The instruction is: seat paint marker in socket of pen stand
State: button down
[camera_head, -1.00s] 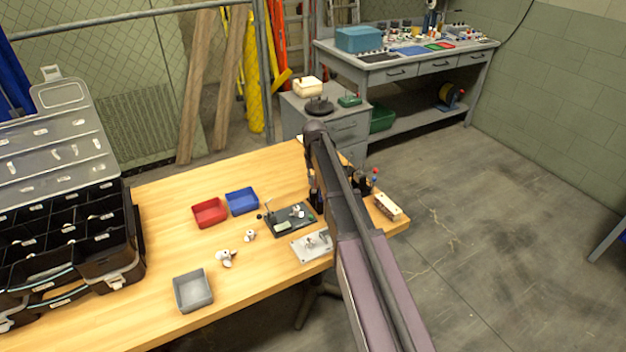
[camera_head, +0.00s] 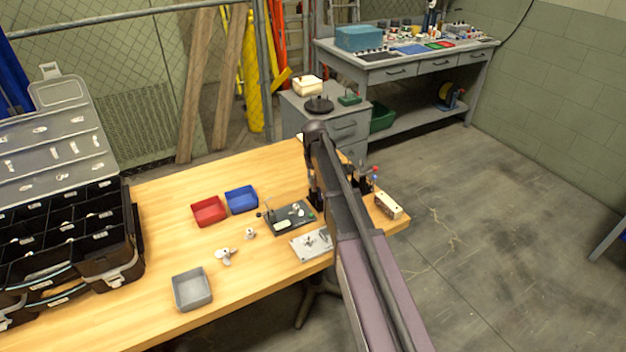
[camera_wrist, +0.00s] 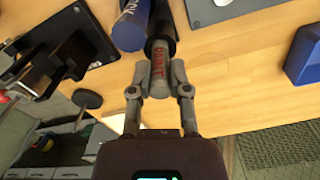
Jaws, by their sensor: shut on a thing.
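The paint marker (camera_wrist: 158,72), grey with red lettering, is between the two fingertips of my gripper (camera_wrist: 159,88) in the wrist view. My gripper is shut on it. A black cylindrical part (camera_wrist: 160,30) continues from the marker's far end; I cannot tell whether it belongs to the marker or to a socket. A blue lettered cylinder (camera_wrist: 130,25) lies close to its left. I cannot make out the pen stand for certain. In the head view, my arm hides most of the gripper and the marker, and red and blue tips (camera_head: 375,172) show just right of the arm.
On the wooden table (camera_head: 160,200) are a red bin (camera_head: 209,211), a blue bin (camera_head: 242,200), a grey bin (camera_head: 192,290), a dark board (camera_head: 285,226) and a light plate (camera_head: 305,246). A pale block (camera_head: 389,206) sits near the right edge. A black organiser (camera_head: 70,240) fills the left.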

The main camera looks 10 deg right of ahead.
jog(key=c, duration=0.5)
grip_release()
jog(key=shift+r, duration=0.1)
jog(key=shift+r+p, duration=1.95)
jog(key=shift+p, duration=0.1)
jog(key=s+r+p, duration=0.1)
jog(key=s, duration=2.7)
jog(key=shift+s+a, duration=0.25)
jog(key=shift+s, duration=0.15)
jog(key=shift+r, duration=0.1)
